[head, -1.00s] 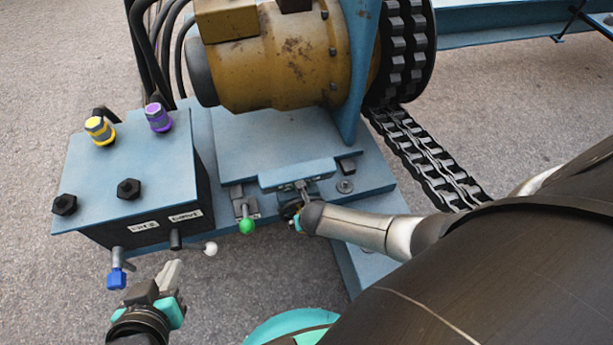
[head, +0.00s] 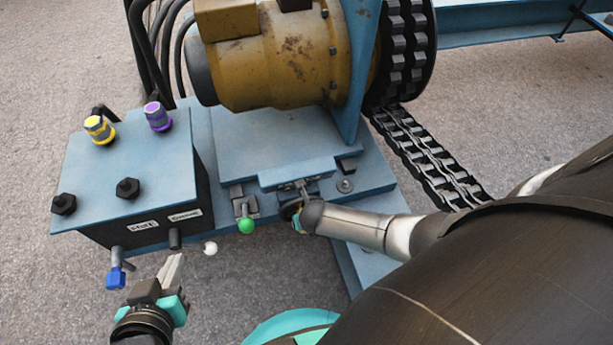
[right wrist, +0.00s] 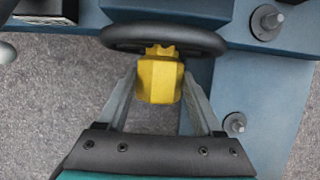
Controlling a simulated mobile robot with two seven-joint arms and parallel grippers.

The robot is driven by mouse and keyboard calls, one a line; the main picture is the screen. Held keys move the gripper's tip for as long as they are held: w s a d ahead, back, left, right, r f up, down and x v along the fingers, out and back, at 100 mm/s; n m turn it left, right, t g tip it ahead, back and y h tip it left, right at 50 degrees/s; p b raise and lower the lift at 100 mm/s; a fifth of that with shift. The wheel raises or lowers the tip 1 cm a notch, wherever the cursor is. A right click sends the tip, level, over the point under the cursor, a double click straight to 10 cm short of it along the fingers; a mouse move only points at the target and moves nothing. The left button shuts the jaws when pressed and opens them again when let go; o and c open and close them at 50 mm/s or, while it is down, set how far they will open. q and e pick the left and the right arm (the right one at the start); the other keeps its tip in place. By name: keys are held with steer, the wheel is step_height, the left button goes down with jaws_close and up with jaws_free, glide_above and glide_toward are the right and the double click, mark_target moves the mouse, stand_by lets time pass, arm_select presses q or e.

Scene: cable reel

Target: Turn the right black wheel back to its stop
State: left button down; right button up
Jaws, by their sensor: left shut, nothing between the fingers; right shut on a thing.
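The right black wheel (right wrist: 205,40) shows in the right wrist view as a round dark rim with a yellow grip piece (right wrist: 158,80) at its middle. My right gripper (right wrist: 160,88) has one finger on each side of the yellow piece and is shut on it. In the head view the wheel (head: 286,210) is a small dark shape under the blue bracket, mostly hidden by my right wrist. My left gripper (head: 176,268) is shut and empty, in front of the blue control box, below its white-knobbed lever.
The blue control box (head: 125,180) carries yellow and purple caps, black knobs and front levers, one with a blue end (head: 116,279). A green-knobbed lever (head: 246,225) stands just left of the wheel. A yellow motor (head: 270,60) and a chain (head: 430,160) lie behind.

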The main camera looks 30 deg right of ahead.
jaws_close()
stand_by(0.5)
